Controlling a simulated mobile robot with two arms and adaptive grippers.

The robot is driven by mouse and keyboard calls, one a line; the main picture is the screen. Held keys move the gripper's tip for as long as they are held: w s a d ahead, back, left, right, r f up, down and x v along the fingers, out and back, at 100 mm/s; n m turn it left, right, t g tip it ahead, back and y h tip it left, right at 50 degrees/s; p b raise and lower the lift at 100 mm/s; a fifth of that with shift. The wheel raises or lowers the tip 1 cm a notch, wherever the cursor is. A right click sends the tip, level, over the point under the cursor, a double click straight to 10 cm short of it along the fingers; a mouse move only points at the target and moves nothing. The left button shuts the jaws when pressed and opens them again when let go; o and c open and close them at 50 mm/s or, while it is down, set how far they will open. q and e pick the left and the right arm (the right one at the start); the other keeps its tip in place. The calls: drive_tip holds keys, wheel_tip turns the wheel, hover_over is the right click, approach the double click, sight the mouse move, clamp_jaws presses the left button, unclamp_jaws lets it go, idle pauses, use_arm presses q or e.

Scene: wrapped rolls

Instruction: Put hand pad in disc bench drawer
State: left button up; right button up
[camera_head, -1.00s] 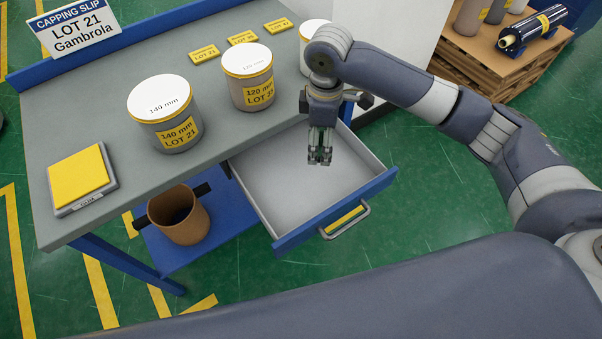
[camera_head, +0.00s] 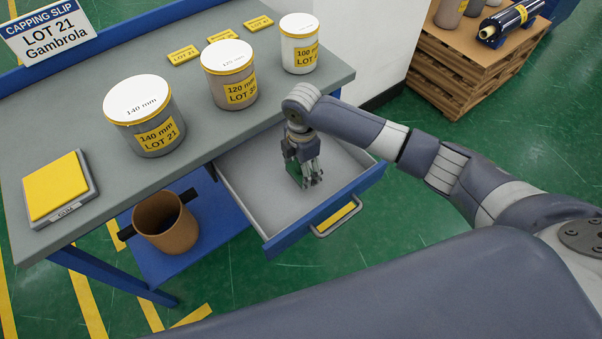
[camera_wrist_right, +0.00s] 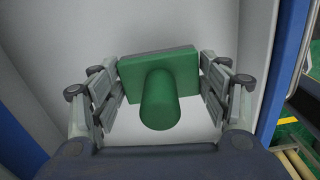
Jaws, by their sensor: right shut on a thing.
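The green hand pad (camera_wrist_right: 160,62), a flat block with a round handle, is between the fingers of my right gripper (camera_wrist_right: 163,88) in the right wrist view. In the head view my right gripper (camera_head: 307,180) points down inside the open disc bench drawer (camera_head: 250,196), shut on the pad. Only a small green part of the pad (camera_head: 293,170) shows there. The pale drawer floor lies under the pad; I cannot tell whether the pad touches it. My left gripper is not in view.
The grey bench (camera_head: 60,128) carries white-lidded tubs of 140 mm (camera_head: 146,120), 120 mm (camera_head: 228,78) and 100 mm (camera_head: 299,45), and a yellow-topped pad (camera_head: 58,188). A brown bin (camera_head: 165,225) stands below. The drawer is otherwise empty.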

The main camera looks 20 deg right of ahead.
sight(302, 176)
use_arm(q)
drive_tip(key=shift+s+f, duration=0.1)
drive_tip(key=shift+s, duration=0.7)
use_arm(e)
drive_tip(key=shift+f, duration=1.7)
drive_tip(key=shift+f, duration=0.1)
drive_tip(key=o, duration=1.1)
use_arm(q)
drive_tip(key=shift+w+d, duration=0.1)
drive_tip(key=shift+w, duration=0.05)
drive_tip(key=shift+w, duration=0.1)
use_arm(e)
drive_tip(key=shift+r, duration=0.2)
wheel_tip(302, 176, up, 12)
drive_tip(key=shift+f, duration=0.1)
drive_tip(key=shift+s, duration=0.15)
